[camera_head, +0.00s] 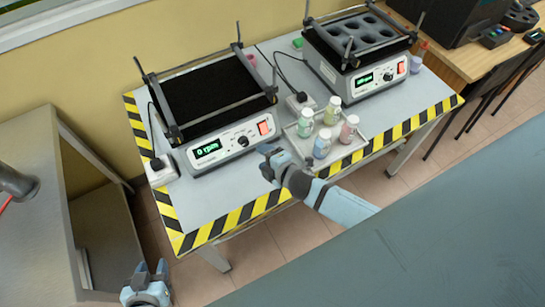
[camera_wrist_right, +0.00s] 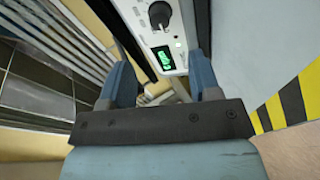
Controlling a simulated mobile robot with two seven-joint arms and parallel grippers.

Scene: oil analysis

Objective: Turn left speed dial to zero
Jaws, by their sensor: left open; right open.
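The left shaker (camera_head: 215,110) stands on the table with a black top plate. Its front panel has a black speed dial (camera_head: 243,141), a green display (camera_head: 207,149) that reads 0 rpm and an orange-red switch (camera_head: 264,127). My right gripper (camera_head: 268,162) is open and empty, in front of this panel and apart from the dial. In the right wrist view, the dial (camera_wrist_right: 159,14) and lit display (camera_wrist_right: 163,57) lie beyond the open fingers (camera_wrist_right: 163,80). My left gripper (camera_head: 149,272) is open and empty at the bottom left, off the table.
A tray (camera_head: 343,153) with several capped bottles stands right of my right gripper. A second shaker (camera_head: 340,78) with its own dial stands behind it. Yellow-black tape (camera_head: 240,215) marks the table edge. Bare tabletop (camera_head: 215,198) lies in front of the left shaker.

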